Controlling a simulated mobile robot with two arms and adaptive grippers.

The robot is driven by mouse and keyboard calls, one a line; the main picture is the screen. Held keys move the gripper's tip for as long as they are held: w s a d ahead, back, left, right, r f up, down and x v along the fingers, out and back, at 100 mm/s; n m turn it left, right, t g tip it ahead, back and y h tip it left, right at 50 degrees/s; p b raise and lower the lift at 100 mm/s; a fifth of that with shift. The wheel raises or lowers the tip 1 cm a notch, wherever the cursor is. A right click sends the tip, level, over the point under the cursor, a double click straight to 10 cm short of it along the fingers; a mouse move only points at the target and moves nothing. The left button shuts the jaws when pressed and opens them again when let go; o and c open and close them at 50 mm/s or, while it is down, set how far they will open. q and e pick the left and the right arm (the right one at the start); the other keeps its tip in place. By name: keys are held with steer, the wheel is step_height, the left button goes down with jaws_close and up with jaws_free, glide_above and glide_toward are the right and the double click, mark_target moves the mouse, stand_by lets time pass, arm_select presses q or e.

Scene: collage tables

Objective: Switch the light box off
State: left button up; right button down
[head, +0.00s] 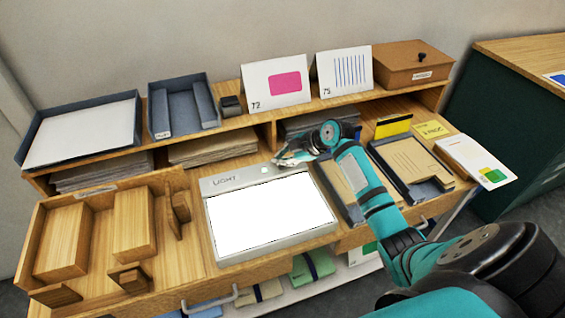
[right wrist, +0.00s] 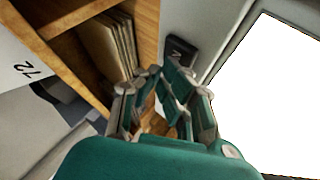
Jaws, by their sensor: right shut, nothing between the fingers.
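The light box (head: 268,215) lies on the desk, its panel glowing bright white. Its grey top strip carries the word LIGHT and a small pale spot (head: 263,170). In the right wrist view the lit panel (right wrist: 275,95) is at the right, and a dark switch (right wrist: 180,50) sits on the grey strip. My right gripper (head: 283,161) is shut and empty, over the top right end of the light box. In the right wrist view its fingertips (right wrist: 160,76) are close by the switch; I cannot tell whether they touch it. My left gripper is out of view.
A shelf (head: 250,123) with trays, cards and paper stacks runs behind the light box. A wooden tray (head: 188,240) with blocks stands at the left. A grey folder tray (head: 410,170) and a yellow card (head: 393,127) are at the right.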

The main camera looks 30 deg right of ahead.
steer(key=shift+f, duration=0.2)
steer(key=shift+r+p, duration=0.4)
steer(key=shift+r, duration=0.35)
step_height(320, 180, up, 6)
steer(key=p, duration=0.4)
steer(key=shift+p, duration=0.3)
